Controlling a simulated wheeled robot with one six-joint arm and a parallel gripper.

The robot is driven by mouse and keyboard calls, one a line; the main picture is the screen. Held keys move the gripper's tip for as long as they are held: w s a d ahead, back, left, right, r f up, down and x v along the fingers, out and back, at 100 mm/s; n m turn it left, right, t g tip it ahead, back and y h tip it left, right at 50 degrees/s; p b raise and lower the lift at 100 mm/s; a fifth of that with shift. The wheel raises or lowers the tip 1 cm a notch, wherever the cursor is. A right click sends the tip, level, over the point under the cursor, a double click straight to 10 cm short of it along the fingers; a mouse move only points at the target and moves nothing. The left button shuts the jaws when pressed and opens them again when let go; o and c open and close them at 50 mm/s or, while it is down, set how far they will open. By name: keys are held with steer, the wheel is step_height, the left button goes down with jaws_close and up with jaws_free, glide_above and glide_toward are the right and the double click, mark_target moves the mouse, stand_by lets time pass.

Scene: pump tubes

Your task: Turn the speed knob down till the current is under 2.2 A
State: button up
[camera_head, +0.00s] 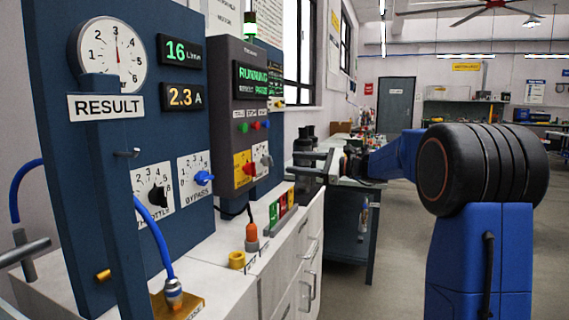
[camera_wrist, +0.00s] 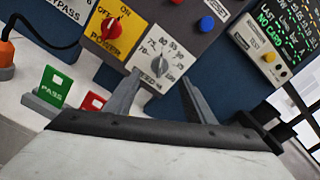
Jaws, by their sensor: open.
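The current readout (camera_head: 181,96) on the dark blue board shows 2.3 A in the head view. A grey knob with a numbered dial on a pale plate (camera_head: 262,160) is low on the grey control box, right of the yellow power plate; its label is hidden or too small to read.
The red power knob (camera_wrist: 112,30) is close by, left of the grey knob. Blue (camera_wrist: 207,23) and red buttons are above. Green PASS (camera_wrist: 56,88) and red cards stand below. The box display (camera_head: 252,78) reads RUNNING. The throttle (camera_head: 156,193) and bypass (camera_head: 203,178) knobs are farther left.

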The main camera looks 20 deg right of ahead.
steer(key=v, duration=0.8)
steer(key=shift+d, duration=0.2)
steer(key=shift+s, duration=0.1)
steer(key=s+a+f+n+g+h, duration=0.25)
steer(key=s+a+f, duration=0.2)
steer(key=s, duration=0.35)
steer(key=s+a+f+n+g+h, duration=0.25)
steer(key=s+a+f, duration=0.2)
steer(key=s, duration=0.35)
steer(key=s+a+f+n+g+h, duration=0.1)
steer(key=s+a+f+n, duration=0.3)
steer(key=s+a, duration=0.3)
steer(key=s+d+f+n+h, duration=0.2)
steer(key=s+f+n+h, duration=0.1)
steer(key=s+f, duration=0.2)
steer(key=s+d+f+n+h, duration=0.2)
steer(key=s+d+f+n, duration=0.1)
steer(key=s, duration=0.7)
steer(key=s+d+f+n+h, duration=0.3)
steer(key=s+f, duration=0.3)
steer(key=s, duration=0.2)
steer(key=shift+d+f+n+h, duration=0.25)
steer(key=shift+f+n+h, duration=0.1)
steer(key=shift+n, duration=0.25)
steer(key=shift+w, duration=0.15)
stand_by(0.8)
